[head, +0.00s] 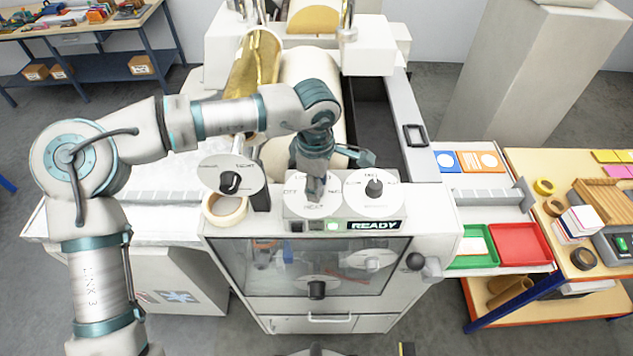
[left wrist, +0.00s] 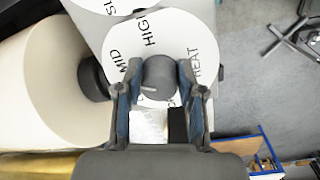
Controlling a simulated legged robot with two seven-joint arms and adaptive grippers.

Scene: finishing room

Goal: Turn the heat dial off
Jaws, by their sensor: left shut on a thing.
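The heat dial (head: 300,208) is a round white plate with black lettering on top of the white machine, the middle one of three dials in a row. In the left wrist view its plate (left wrist: 185,45) reads MID, HIGH and HEAT, and its dark grey knob (left wrist: 160,78) stands between my fingers. My left gripper (head: 314,192) comes down from above and is shut on the knob; its two fingers (left wrist: 158,80) flank it in the wrist view. The gripper hides most of the knob in the head view, so its pointer setting cannot be read. My right gripper is not in view.
Similar dials stand to the left (head: 230,182) and right (head: 374,188). A READY sign (head: 374,225) and a lit green button (head: 331,226) sit below. A tape roll (head: 224,210) lies by the left dial. A gold roll (head: 252,70) rises behind. A red tray (head: 521,245) stands right.

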